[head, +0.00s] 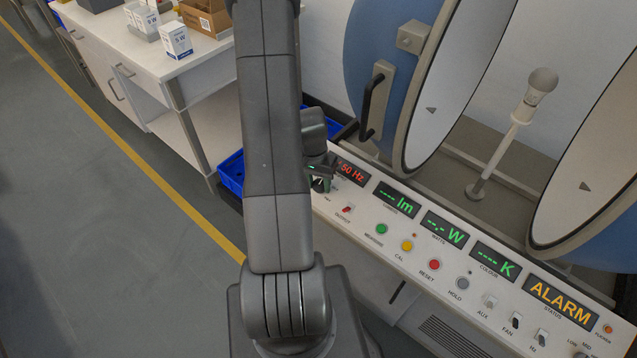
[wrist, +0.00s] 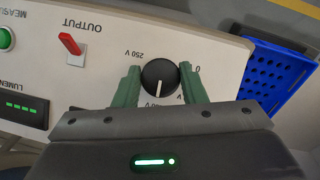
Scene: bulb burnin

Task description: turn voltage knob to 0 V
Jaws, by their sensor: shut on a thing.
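The voltage knob (wrist: 160,76) is round and black with a white pointer line, on the pale control panel (wrist: 92,92). In the wrist view its pointer aims down toward my gripper body, at a partly hidden label ending in V. A "250 V" mark is at its upper left and a "0" mark at its right, partly behind a finger. My gripper (wrist: 163,84) has its two green fingers on either side of the knob, shut on it. In the head view my gripper (head: 319,170) is at the panel's left end, partly hidden by my arm.
A red OUTPUT switch (wrist: 70,44) and a green button (wrist: 5,39) sit beside the knob. A blue crate (wrist: 278,80) lies beyond the panel end. The ALARM display (head: 560,300) is lit. An open blue sphere (head: 395,70) with a bulb (head: 542,80) stands behind.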

